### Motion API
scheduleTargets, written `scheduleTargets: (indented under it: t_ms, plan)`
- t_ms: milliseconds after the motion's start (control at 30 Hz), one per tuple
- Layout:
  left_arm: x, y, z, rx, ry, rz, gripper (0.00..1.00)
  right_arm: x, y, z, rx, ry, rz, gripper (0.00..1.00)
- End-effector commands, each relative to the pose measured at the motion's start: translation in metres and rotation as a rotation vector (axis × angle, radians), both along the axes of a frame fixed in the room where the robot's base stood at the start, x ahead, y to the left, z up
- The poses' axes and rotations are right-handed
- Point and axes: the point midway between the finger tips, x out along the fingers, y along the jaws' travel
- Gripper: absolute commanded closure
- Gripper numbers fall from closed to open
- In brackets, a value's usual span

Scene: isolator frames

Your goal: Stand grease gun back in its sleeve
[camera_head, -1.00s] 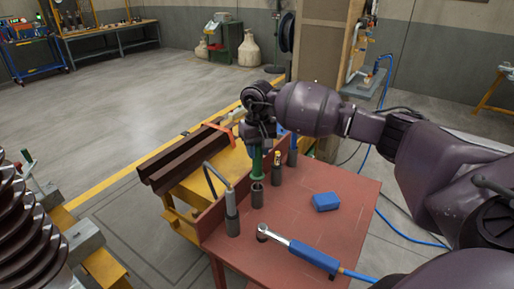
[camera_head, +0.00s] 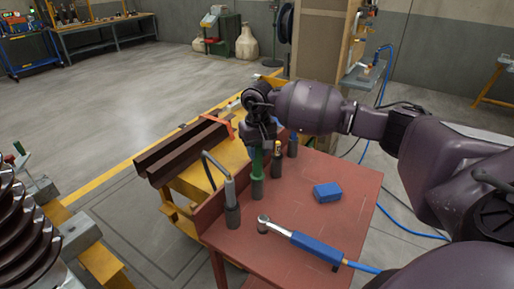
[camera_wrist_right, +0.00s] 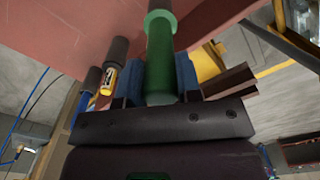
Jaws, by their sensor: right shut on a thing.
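The grease gun (camera_head: 257,164), a green cylinder, stands upright with its lower end at the mouth of a dark grey sleeve (camera_head: 257,189) on the red table. My right gripper (camera_head: 261,143) is shut on its upper part from above. In the right wrist view the green body (camera_wrist_right: 160,62) sits between the blue finger pads of the right gripper (camera_wrist_right: 158,85). Its wider green collar meets the grey sleeve (camera_wrist_right: 160,4); how deep it sits inside is hidden. My left gripper is not in view.
On the red table (camera_head: 310,240), a sleeve with a hose-topped grey tool (camera_head: 231,205) stands to the left. Two more sleeved tools (camera_head: 276,164) (camera_head: 292,146) stand behind. A blue block (camera_head: 327,192) and a blue-handled ratchet (camera_head: 313,250) lie to the right and front.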

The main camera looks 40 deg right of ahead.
Motion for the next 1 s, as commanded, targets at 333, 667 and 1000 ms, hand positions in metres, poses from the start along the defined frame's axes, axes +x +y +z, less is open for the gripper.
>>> scheduleTargets:
  t_ms: [333, 667, 1000]
  plan:
    - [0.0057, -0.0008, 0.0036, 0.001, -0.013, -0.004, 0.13, 0.0004, 0.0000, -0.0009, 0.001, -0.002, 0.000, 0.96]
    - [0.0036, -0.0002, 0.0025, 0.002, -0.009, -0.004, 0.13, 0.0003, -0.0001, -0.0014, 0.000, -0.001, 0.000, 0.38]
    - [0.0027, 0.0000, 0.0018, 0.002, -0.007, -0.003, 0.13, 0.0002, 0.0000, 0.0010, 0.000, 0.000, 0.000, 0.38]
